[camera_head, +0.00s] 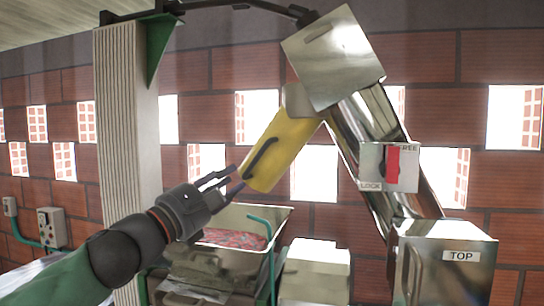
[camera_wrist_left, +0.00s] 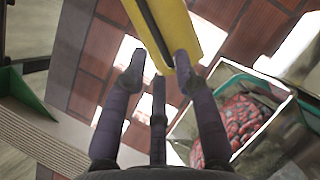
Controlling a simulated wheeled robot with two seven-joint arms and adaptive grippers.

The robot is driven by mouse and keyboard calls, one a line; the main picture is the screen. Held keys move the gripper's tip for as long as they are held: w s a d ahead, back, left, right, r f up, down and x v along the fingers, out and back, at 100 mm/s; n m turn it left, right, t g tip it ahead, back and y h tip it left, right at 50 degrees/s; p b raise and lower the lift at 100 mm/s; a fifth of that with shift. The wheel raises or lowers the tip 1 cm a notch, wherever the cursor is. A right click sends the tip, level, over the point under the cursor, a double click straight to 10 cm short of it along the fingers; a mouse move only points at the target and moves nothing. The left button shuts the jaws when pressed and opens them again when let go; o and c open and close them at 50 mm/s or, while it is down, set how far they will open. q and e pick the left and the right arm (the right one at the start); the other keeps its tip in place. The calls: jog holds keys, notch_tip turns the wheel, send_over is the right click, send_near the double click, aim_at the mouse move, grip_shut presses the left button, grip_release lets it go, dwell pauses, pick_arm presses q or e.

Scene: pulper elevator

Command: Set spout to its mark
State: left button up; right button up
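The yellow spout (camera_head: 286,150) hangs tilted from the metal elevator head (camera_head: 334,57), its lower end toward the lower left. A dark bar handle (camera_head: 261,158) runs along its face. My left gripper (camera_head: 226,180) is just off the spout's lower end, fingers spread and pointing at it. In the left wrist view the spout (camera_wrist_left: 188,30) is straight ahead, and the handle (camera_wrist_left: 153,28) points down between the open fingertips (camera_wrist_left: 160,65). I cannot tell whether any finger touches it. No mark for the spout can be made out. My right gripper is out of view.
A panel (camera_head: 372,178) reading LOCK and FREE, partly covered by its red lever (camera_head: 392,166), sits on the sloping metal tube. Below the spout is a bin (camera_head: 240,262) holding red fruit (camera_head: 232,238). A ribbed pillar (camera_head: 128,130) stands left; a box marked TOP (camera_head: 461,256) stands right.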

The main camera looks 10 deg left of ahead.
aim_at(254, 159)
pick_arm(q)
jog(key=p+x, duration=0.1)
jog(key=x, duration=0.2)
jog(key=p+x, duration=0.1)
jog(key=x, duration=0.2)
jog(key=r+p+x, duration=0.1)
jog(key=x, duration=0.2)
jog(key=shift+s+a, duration=0.1)
jog(key=shift+s, duration=0.05)
jog(key=shift+c, duration=0.7)
grip_shut()
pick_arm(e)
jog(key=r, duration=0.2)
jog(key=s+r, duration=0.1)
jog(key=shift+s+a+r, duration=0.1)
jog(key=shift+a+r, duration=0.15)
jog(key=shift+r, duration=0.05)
